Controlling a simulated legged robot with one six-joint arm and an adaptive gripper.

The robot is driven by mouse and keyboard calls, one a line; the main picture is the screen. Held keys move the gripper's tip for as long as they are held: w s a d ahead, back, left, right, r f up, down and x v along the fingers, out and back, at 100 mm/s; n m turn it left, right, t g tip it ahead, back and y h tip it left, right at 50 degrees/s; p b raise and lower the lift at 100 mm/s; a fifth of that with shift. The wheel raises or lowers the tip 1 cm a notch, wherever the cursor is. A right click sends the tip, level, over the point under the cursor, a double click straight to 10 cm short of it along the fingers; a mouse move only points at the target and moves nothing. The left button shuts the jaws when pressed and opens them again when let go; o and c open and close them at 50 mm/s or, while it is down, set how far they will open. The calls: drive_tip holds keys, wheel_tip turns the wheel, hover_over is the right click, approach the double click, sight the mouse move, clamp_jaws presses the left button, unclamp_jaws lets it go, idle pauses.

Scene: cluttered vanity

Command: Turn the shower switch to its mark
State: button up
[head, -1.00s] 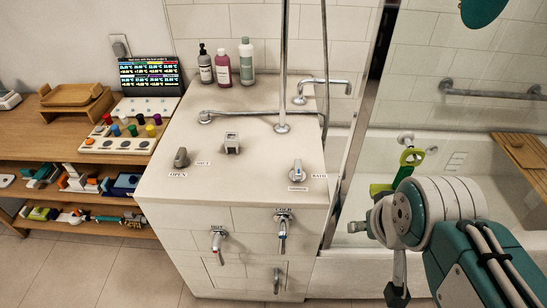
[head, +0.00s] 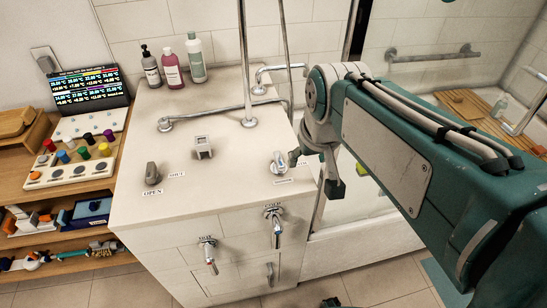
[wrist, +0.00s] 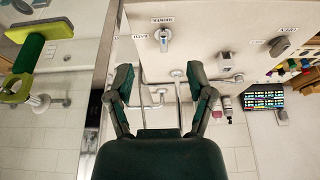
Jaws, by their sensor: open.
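The shower switch (head: 278,162) is a small metallic knob at the right end of the pale vanity top (head: 200,110). One label lies in front of it and another, BATH in the earlier view, to its right. It also shows in the wrist view (wrist: 163,38), beyond my fingertips, with both labels upside down. I cannot tell exactly where its handle points. My gripper (head: 314,174) is open and empty just right of the switch in the head view. In the wrist view my gripper (wrist: 160,75) has its fingers spread, the switch roughly in line with the gap. The BATH label is partly hidden in the head view.
A grey OPEN/SHUT knob (head: 153,173) and a small square fitting (head: 203,147) stand left on the top. Taps (head: 274,225) jut from the front. A vertical pipe (head: 244,60) and a spout (head: 275,75) rise behind. Bottles (head: 172,68) stand at the back.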

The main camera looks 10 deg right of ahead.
drive_tip(key=w+f+g, duration=0.2)
drive_tip(key=w+f, duration=0.1)
drive_tip(key=w, duration=0.7)
drive_tip(key=g, duration=0.2)
hover_over(279, 158)
wheel_tip(279, 158, down, 6)
drive_tip(key=f, duration=0.1)
wheel_tip(279, 158, down, 10)
drive_tip(key=shift+f, duration=0.2)
clamp_jaws()
